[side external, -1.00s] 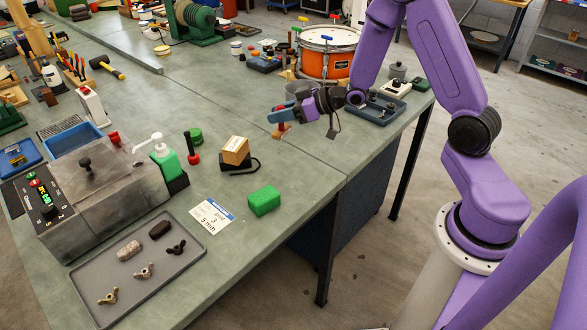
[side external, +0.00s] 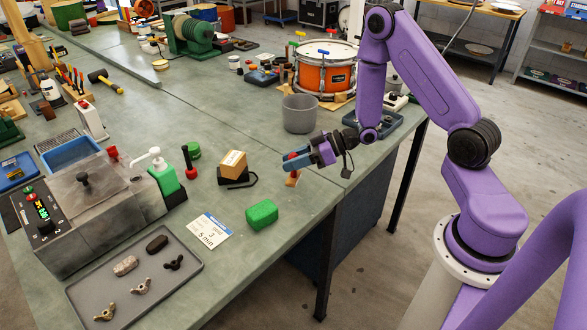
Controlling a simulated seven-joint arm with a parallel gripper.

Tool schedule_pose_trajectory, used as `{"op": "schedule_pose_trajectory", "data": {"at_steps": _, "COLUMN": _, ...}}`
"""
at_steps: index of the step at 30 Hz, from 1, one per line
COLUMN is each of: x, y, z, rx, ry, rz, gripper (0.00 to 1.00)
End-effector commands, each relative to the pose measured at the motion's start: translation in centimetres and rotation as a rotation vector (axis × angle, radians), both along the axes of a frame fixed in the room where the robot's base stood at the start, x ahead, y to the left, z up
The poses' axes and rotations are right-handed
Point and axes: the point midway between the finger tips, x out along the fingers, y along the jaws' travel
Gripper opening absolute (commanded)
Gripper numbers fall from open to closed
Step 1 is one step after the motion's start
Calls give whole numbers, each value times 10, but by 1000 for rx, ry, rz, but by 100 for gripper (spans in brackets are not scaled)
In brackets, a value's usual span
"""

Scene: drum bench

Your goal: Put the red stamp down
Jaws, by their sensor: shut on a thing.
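My gripper (side external: 294,161) has blue fingertips and is shut on the red stamp (side external: 291,180). A bit of red shows at the fingers and the stamp's pale wooden lower part hangs below them. The fingers hide most of its handle. The stamp looks roughly upright, over the bench near its right edge. I cannot tell whether its base touches the bench top (side external: 262,185).
A cardboard-coloured box (side external: 232,162) on a black piece and a green block (side external: 261,214) stand left of the stamp. A grey cup (side external: 299,113) and an orange drum (side external: 324,74) stand behind. A white card (side external: 208,230) lies in front. Bare bench surrounds the stamp.

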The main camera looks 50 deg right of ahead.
Motion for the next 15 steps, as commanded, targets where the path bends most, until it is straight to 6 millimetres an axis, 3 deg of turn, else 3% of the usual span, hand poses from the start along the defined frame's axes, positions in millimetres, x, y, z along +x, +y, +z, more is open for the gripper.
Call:
{"op": "schedule_pose_trajectory", "data": {"at_steps": 6, "x": 0, "y": 0, "z": -23, "rx": 1, "ry": 2, "rz": 0, "gripper": 0}}
{"op": "schedule_pose_trajectory", "data": {"at_steps": 15, "x": 0, "y": 0, "z": -26, "rx": 1, "ry": -1, "rz": 0, "gripper": 0}}
